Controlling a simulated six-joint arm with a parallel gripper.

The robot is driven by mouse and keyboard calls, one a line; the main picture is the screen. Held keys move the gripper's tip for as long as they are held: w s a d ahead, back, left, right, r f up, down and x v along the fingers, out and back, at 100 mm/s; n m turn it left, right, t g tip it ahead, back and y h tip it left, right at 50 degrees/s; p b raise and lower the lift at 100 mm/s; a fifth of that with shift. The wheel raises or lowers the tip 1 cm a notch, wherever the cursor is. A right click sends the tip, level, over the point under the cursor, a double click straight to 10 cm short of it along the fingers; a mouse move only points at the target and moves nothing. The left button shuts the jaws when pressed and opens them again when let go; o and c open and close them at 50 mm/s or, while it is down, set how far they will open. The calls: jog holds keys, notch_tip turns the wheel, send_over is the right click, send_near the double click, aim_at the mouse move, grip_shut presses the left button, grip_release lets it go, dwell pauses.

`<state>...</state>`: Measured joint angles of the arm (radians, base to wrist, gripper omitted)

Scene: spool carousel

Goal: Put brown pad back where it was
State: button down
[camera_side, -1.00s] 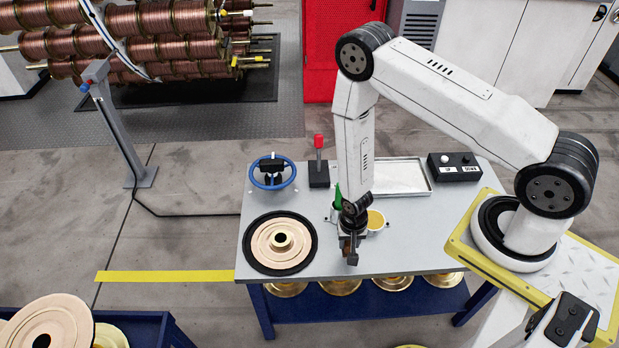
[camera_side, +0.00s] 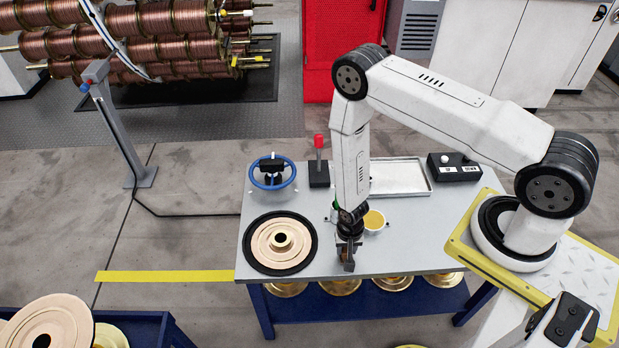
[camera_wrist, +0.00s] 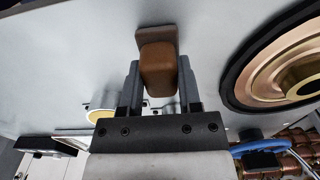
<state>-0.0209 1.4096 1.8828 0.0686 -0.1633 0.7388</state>
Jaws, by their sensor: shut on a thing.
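The brown pad (camera_wrist: 157,70) is a rounded brown block with a flatter brown part showing behind it in the wrist view. My gripper (camera_wrist: 158,78) is shut on it, one grey finger on each side. In the side view my gripper (camera_side: 347,258) points down over the front middle of the grey worktable (camera_side: 412,258), right of the black-rimmed disc. The pad is too small and dark to make out in the side view. I cannot tell whether it touches the tabletop.
A copper-coloured disc with a black rim (camera_side: 281,243) lies left of my gripper. A yellow-filled cup (camera_side: 375,221) stands close behind it. A blue handwheel (camera_side: 272,172), a red-topped lever (camera_side: 319,160), a metal tray (camera_side: 400,177) and a black button box (camera_side: 454,168) line the back.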

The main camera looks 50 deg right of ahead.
jog(key=shift+c, duration=1.4)
grip_release()
jog(key=shift+f, duration=0.1)
jog(key=shift+r, duration=0.2)
notch_tip(320, 180, up, 12)
jog(key=shift+s+a, duration=0.1)
